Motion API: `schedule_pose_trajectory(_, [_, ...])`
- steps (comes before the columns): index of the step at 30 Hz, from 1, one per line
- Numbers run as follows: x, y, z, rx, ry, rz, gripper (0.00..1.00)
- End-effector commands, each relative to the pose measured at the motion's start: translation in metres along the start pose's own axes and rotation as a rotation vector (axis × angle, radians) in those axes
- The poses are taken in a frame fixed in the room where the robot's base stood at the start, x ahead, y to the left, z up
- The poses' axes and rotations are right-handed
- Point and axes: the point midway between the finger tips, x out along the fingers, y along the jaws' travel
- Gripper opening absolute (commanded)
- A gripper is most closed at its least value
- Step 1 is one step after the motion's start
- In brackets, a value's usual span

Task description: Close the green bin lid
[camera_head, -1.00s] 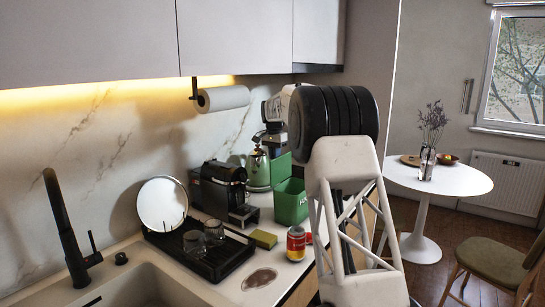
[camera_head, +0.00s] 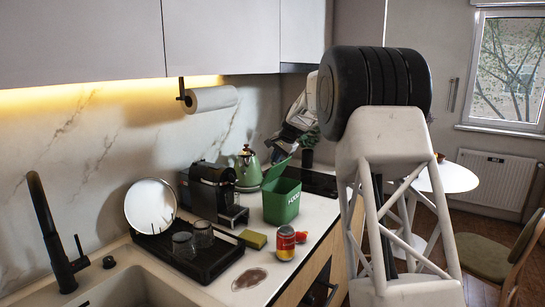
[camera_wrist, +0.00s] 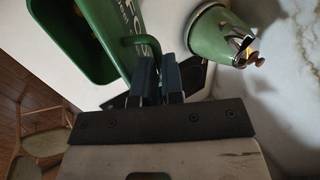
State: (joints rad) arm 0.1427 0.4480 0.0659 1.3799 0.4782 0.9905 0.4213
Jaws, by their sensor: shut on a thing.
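My gripper (camera_head: 279,155) reaches in from behind, at the lid's upper edge. In the wrist view the bin (camera_wrist: 97,72) is at the upper left, with its dark inside showing. The lettered lid panel (camera_wrist: 128,20) is next to it. The fingers (camera_wrist: 157,75) are close together at a green curved piece beside this panel, seemingly part of the lid; the exact contact is partly hidden.
A green kettle (camera_head: 247,171) and a black coffee machine (camera_head: 211,190) stand left of the bin. A can (camera_head: 285,243) and a yellow sponge (camera_head: 254,240) are in front. A drying rack (camera_head: 200,259) with glasses sits at the left. The paper roll (camera_head: 212,99) hangs above.

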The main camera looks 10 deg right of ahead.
Motion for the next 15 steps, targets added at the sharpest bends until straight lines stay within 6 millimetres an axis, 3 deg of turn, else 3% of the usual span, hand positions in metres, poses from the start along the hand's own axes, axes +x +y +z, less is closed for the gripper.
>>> schedule_pose_trajectory(15, [-0.005,0.039,0.0,0.004,0.0,-0.315,0.0])
